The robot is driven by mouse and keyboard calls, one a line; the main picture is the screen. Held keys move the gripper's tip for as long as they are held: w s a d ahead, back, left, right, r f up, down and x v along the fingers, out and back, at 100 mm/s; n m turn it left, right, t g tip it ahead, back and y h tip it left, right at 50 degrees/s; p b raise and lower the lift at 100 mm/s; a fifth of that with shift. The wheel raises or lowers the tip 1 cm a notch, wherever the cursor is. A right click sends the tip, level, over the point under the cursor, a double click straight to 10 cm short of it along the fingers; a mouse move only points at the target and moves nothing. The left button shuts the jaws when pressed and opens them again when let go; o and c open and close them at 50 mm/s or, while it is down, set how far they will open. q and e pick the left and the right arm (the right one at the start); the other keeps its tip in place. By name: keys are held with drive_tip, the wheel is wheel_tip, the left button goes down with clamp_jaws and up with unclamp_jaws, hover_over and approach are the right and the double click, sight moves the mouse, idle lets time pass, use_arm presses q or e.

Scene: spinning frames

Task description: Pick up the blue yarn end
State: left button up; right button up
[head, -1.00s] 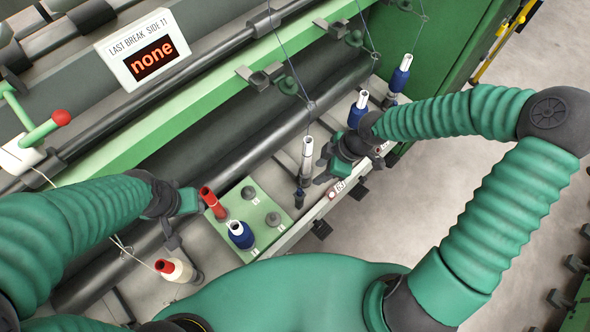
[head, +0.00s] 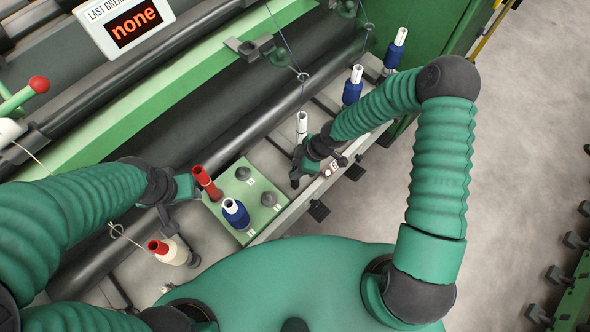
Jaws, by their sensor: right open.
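A thin blue yarn (head: 285,42) hangs down through a small guide ring (head: 302,76) toward a white tube (head: 302,124). I cannot make out its loose end. My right gripper (head: 296,168) is open, low beside the white tube; it and the arm hide the tube's lower part. Blue-wound bobbins stand farther along the rail, one nearer (head: 352,88) and one farther (head: 395,50). My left gripper (head: 178,205) is by the green tray at left, near a red tube (head: 205,183); its jaws are too hidden to judge.
The green tray (head: 222,188) holds the red tube and a blue bobbin (head: 235,213) with a white core. A cream bobbin with a red top (head: 170,251) stands left of it. A dark roller (head: 235,130) runs behind the rail. Open floor (head: 500,170) lies at right.

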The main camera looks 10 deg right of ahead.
drive_tip(key=shift+w, duration=0.1)
drive_tip(key=shift+c, duration=0.4)
clamp_jaws()
drive_tip(key=shift+r, duration=0.1)
